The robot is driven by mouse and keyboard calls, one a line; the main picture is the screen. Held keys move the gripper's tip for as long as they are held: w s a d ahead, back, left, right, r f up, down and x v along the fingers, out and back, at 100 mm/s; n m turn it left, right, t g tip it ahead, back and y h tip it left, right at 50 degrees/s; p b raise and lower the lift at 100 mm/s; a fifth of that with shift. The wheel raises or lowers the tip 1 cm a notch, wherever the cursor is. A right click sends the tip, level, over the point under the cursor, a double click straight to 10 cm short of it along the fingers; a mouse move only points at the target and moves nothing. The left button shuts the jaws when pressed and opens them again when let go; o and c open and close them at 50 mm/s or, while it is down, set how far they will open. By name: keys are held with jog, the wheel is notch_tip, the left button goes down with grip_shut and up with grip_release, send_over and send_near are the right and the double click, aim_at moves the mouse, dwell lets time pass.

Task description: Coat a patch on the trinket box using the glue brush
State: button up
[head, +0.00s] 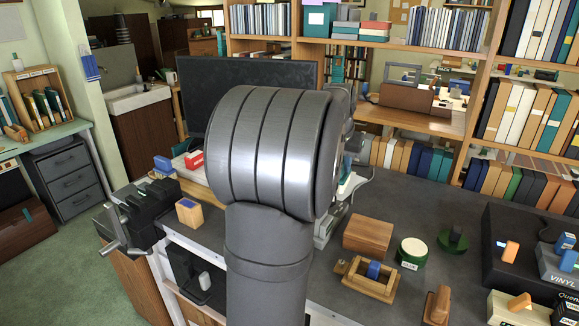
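A plain brown wooden box (368,237), which may be the trinket box, sits on the dark bench right of my arm. I cannot pick out the glue brush with certainty. A black vise (143,215) with a grey handle is at the bench's left edge. My own large grey arm fills the middle of the view. It hides my gripper and part of the bench behind it, so the fingers do not show.
A wooden frame with a blue block (374,270) stands in front of the brown box. A dark green object (453,238) and a brown wooden piece (437,305) are nearby. A black case (500,250) crowds the right. Bare bench (410,200) lies behind the brown box.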

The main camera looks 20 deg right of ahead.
jog(key=s+d+m, duration=0.1)
jog(key=s+d, duration=0.3)
jog(key=s, duration=0.3)
jog(key=s+d, duration=0.4)
jog(key=s, duration=0.2)
jog(key=shift+s+a+f, duration=0.1)
jog(key=shift+a+f, duration=0.05)
jog(key=shift+f, duration=1.5)
jog(key=shift+s+a+f, duration=0.1)
jog(key=shift+f, duration=1.55)
jog(key=shift+w+a+f, duration=0.35)
jog(key=shift+w+f, duration=0.05)
jog(key=shift+f, duration=0.1)
jog(key=shift+w+a, duration=1.75)
jog(key=shift+a, duration=0.2)
jog(key=shift+s+d, duration=1.85)
jog(key=shift+d, duration=0.2)
jog(key=shift+s+d+r, duration=0.15)
jog(key=shift+r, duration=0.4)
jog(key=shift+s+d+r, duration=0.1)
jog(key=shift+r, duration=3.35)
